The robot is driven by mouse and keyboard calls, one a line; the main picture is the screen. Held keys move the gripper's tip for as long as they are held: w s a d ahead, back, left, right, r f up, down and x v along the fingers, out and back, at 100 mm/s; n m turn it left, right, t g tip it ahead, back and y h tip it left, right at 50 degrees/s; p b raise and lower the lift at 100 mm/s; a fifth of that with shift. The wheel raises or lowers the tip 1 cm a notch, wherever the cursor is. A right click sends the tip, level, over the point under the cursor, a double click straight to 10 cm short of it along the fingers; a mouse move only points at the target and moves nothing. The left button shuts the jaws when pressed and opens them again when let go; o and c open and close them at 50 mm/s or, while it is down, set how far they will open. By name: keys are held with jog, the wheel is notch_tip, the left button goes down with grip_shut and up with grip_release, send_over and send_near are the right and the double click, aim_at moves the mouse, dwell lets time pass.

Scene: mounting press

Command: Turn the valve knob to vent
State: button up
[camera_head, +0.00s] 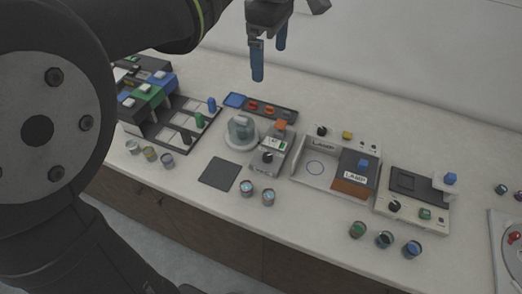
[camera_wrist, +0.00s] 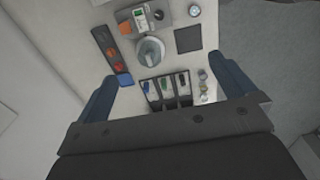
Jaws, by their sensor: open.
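A black round knob (camera_head: 268,157) sits on the front of a small grey unit (camera_head: 262,168) with a green-lit display, just right of a clear dome (camera_head: 241,130) on a pale round base. I take it for the valve knob; its markings are too small to read. The unit also shows at the top of the wrist view (camera_wrist: 142,21), beside the dome (camera_wrist: 150,50). My gripper (camera_head: 269,62) is open and empty, its blue fingers high above the back of the bench, apart from the knob. The fingers also show wide apart in the wrist view (camera_wrist: 163,78).
Right of the unit stand a lamp box (camera_head: 310,175) and another box (camera_head: 412,200), each with a black knob. A black rack (camera_head: 180,130) stands left. A dark tray (camera_head: 262,107) lies behind the dome. A dark pad (camera_head: 219,173) and small jars (camera_head: 246,188) line the front.

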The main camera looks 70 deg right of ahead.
jog(key=shift+r, duration=0.4)
